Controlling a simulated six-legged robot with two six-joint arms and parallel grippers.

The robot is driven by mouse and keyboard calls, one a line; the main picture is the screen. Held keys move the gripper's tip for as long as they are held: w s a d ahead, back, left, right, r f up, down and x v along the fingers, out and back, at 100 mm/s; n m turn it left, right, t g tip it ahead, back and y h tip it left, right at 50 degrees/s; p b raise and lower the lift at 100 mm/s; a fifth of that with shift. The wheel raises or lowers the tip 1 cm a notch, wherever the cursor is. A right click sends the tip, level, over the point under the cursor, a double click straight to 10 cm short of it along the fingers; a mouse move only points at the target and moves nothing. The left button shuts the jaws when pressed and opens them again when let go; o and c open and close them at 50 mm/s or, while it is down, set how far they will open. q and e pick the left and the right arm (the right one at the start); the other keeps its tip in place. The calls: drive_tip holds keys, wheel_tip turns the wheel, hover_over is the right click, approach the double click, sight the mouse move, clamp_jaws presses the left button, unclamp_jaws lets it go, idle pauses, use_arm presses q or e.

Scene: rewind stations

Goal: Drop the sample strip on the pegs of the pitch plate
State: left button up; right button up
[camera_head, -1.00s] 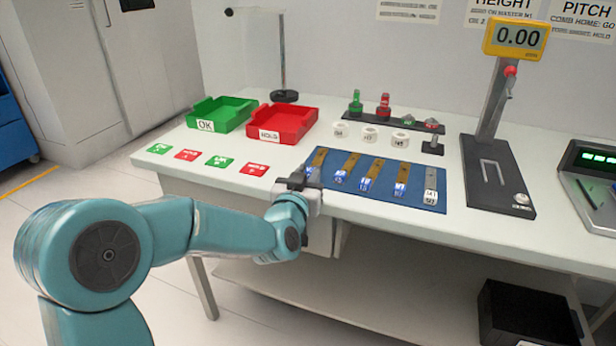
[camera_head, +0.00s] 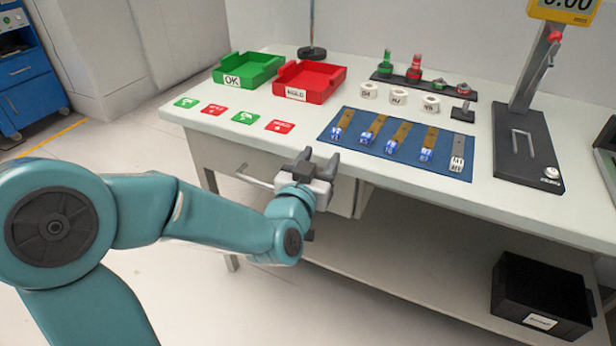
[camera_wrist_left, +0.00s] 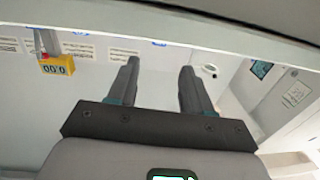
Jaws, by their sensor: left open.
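Several brass-coloured strips with blue-and-white tagged ends, such as this strip (camera_head: 375,126), lie side by side on a blue mat (camera_head: 390,152). A grey piece with a white tag (camera_head: 458,152) lies at the mat's right end. I cannot tell which one is the sample strip. My left gripper (camera_head: 319,162) is open and empty, in front of the table's front edge and left of the mat. The left wrist view shows its two fingers (camera_wrist_left: 158,88) apart with nothing between them. I cannot make out the pitch plate or its pegs. My right gripper is not in view.
A green tray (camera_head: 228,84) and a red tray (camera_head: 322,92) stand at the back left. White rings (camera_head: 399,97) and a rack of green and red pieces (camera_head: 425,84) stand behind the mat. A gauge stand (camera_head: 525,150) is at right. A black bin (camera_head: 520,290) sits below.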

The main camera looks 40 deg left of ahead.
use_arm(q)
drive_tip(key=b+v, duration=0.6)
drive_tip(key=v, duration=0.1)
drive_tip(key=w+d+f+m+g+h, duration=0.1)
drive_tip(key=d+f+g+h, duration=0.3)
drive_tip(key=f, duration=1)
drive_tip(key=w+d+f+m+g+h, duration=0.15)
drive_tip(key=d+f+g, duration=0.35)
drive_tip(key=f, duration=1)
drive_tip(key=s+d+f+g+h, duration=0.1)
drive_tip(key=s+d+f, duration=0.2)
drive_tip(key=f, duration=0.3)
drive_tip(key=s+d+f+g+h, duration=0.2)
drive_tip(key=s+f, duration=0.2)
drive_tip(key=f, duration=0.2)
drive_tip(key=shift+s+d+f+g, duration=0.2)
drive_tip(key=shift+s+d+g, duration=0.1)
drive_tip(key=shift+s+d, duration=0.05)
drive_tip(key=shift+o, duration=0.5)
drive_tip(key=s+d+f+g+h, duration=0.1)
drive_tip(key=s+d+f+g, duration=0.2)
drive_tip(key=s+f, duration=0.3)
drive_tip(key=s+n, duration=0.1)
drive_tip(key=s, duration=0.1)
drive_tip(key=shift+s+d+f+g, duration=0.25)
drive_tip(key=shift+s+f+g, duration=0.1)
drive_tip(key=shift+g, duration=0.05)
drive_tip(key=shift+w+r, duration=0.1)
